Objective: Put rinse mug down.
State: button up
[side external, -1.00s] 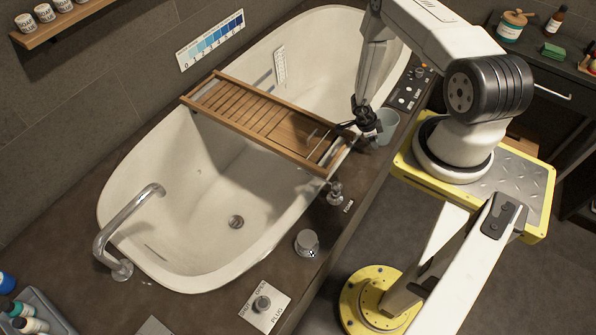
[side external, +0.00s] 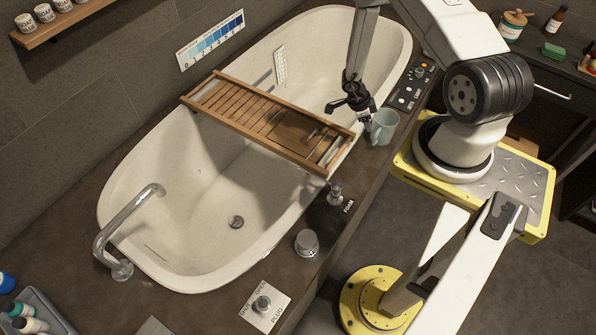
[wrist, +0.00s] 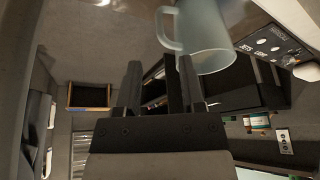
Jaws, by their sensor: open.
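The rinse mug (side external: 384,127) is a pale grey-green, translucent cup. It stands upright on the dark tub surround, at the right rim of the bathtub, beside the wooden tray's right end. My gripper (side external: 349,104) is open and empty, above and to the left of the mug in the side view, apart from it as far as I can tell. In the wrist view the mug (wrist: 205,40) shows at the top, its handle on the left, above and beyond the two spread fingers (wrist: 160,85). Nothing lies between the fingers.
The wooden bath tray (side external: 270,122) spans the white bathtub (side external: 200,170). A control panel with knobs (side external: 411,88) lies behind the mug on the surround. A metal knob (side external: 335,193) stands in front. The surround (side external: 365,165) just in front of the mug is clear.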

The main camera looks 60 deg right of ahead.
jog(key=shift+v, duration=1.1)
jog(key=w+a+r+n+t, duration=0.4)
jog(key=w+a+r+n, duration=0.1)
jog(key=w+r+n, duration=0.25)
jog(key=w+a+r+n+t, duration=0.3)
jog(key=w+a+r+n, duration=0.35)
jog(key=r, duration=0.25)
jog(key=s+a+r+n+y, duration=0.1)
jog(key=s+a+r+n, duration=0.4)
jog(key=a+r+n, duration=0.1)
jog(key=s+a+r+n+y, duration=0.1)
jog(key=s+a+r+n, duration=0.4)
jog(key=a+n, duration=0.4)
jog(key=shift+r+g+y, duration=0.4)
jog(key=shift+r, duration=0.35)
